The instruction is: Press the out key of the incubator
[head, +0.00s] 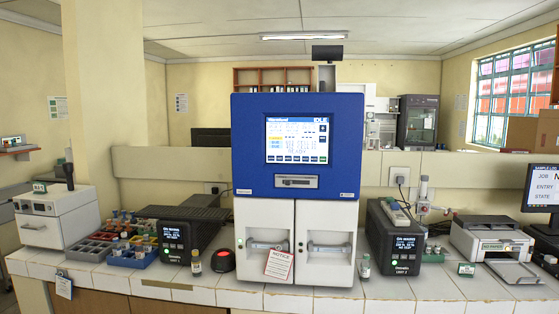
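A tall blue and white machine (298,185), apparently the incubator, stands in the middle of the bench. Its lit screen (297,138) is on the blue upper part, with a row of small keys along the bottom and a few at its right side. The key labels are too small to read, so I cannot tell which one is the out key. Below the screen is a grey slot (297,182). Two white doors with handles form the lower part, and both look shut. My gripper is not in view.
Black units with small displays stand left (188,232) and right (394,237) of the machine. A notice tag (279,264), a red-topped black puck (222,260) and small vials (196,262) sit near the front edge. A printer (490,240) and monitor (541,190) are at right.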

